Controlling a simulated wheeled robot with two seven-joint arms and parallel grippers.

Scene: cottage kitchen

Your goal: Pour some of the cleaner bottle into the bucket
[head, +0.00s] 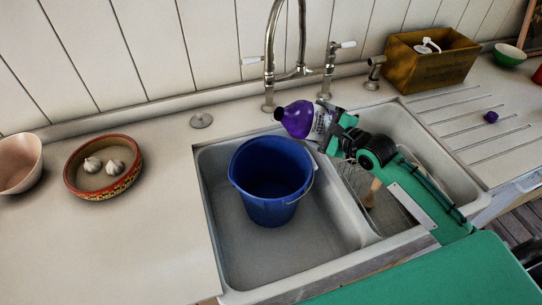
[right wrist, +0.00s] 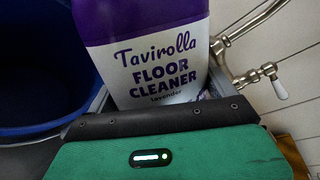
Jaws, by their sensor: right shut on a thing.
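The purple cleaner bottle (head: 298,119) is tipped well over, its mouth pointing left, behind and above the right part of the bucket's rim in the head view. My right gripper (head: 338,132) is shut on its body. The right wrist view shows its white "Tavirolla Floor Cleaner" label (right wrist: 155,68) up close. The blue bucket (head: 272,200) stands upright in the left sink basin; its edge also shows in the right wrist view (right wrist: 40,75). No stream of liquid is visible, and I cannot see the bucket's bottom clearly. My left gripper is out of view.
A tall tap (head: 270,50) and its lever handles stand behind the sink. A small purple cap (head: 491,117) lies on the drainboard right. A wooden box (head: 430,62) and green bowl (head: 508,54) stand farther back. A bowl with garlic (head: 103,190) sits on the left counter.

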